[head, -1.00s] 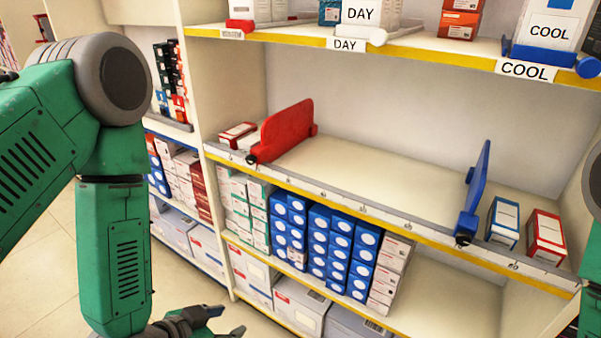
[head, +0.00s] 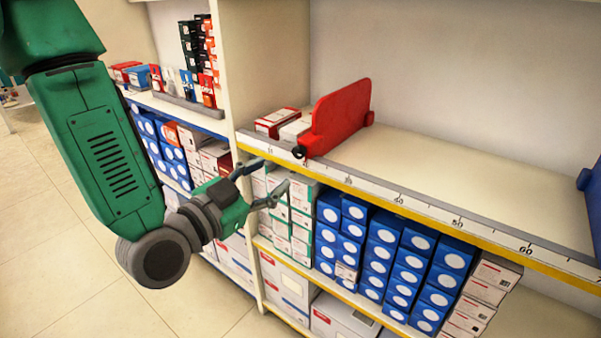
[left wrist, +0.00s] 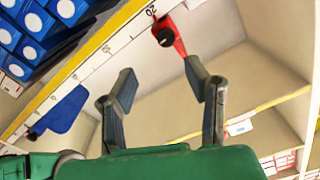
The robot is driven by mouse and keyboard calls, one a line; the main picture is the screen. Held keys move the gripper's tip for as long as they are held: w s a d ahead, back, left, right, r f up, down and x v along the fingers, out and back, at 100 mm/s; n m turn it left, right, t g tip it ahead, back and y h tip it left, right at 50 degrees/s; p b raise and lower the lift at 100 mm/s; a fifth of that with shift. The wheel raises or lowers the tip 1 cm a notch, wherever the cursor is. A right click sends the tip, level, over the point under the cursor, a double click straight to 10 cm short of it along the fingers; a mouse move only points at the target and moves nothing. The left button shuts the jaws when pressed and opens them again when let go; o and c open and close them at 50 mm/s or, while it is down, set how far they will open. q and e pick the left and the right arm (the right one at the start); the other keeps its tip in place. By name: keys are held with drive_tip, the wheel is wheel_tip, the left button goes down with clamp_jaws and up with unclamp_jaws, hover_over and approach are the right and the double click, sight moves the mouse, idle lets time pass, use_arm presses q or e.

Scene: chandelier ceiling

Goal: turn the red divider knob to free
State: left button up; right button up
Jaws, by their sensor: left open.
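The red divider (head: 340,115) stands upright on the middle shelf. Its small dark knob (head: 299,152) is at the front lower corner, by the ruler rail. My left gripper (head: 274,176) is open and empty, just below and left of the knob, in front of the shelf edge. In the left wrist view, the knob (left wrist: 166,35) and part of the red divider (left wrist: 180,47) lie beyond the spread fingers (left wrist: 160,76), apart from them. I cannot tell which setting the knob is at. My right gripper is not in view.
White and red boxes (head: 278,122) sit left of the red divider. A blue divider (head: 590,190) stands far right, with bare shelf (head: 450,165) between. The ruler rail (head: 420,205) runs along the front edge.

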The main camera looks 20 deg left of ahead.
sight(297, 153)
use_arm(q)
drive_tip(key=x, duration=0.2)
drive_tip(key=b+x, duration=0.1)
drive_tip(key=x, duration=0.2)
drive_tip(key=b+x, duration=0.1)
drive_tip(key=x, duration=0.2)
drive_tip(key=shift+w+a+f, duration=0.1)
drive_tip(key=shift+w+a, duration=0.1)
drive_tip(key=shift+a, duration=0.1)
drive_tip(key=shift+w+d, duration=0.25)
drive_tip(key=shift+d, duration=0.05)
drive_tip(key=shift+a, duration=0.75)
drive_tip(key=c, duration=0.5)
drive_tip(key=shift+f, duration=0.1)
clamp_jaws()
drive_tip(key=shift+d+r, duration=0.2)
drive_tip(key=shift+d, duration=0.1)
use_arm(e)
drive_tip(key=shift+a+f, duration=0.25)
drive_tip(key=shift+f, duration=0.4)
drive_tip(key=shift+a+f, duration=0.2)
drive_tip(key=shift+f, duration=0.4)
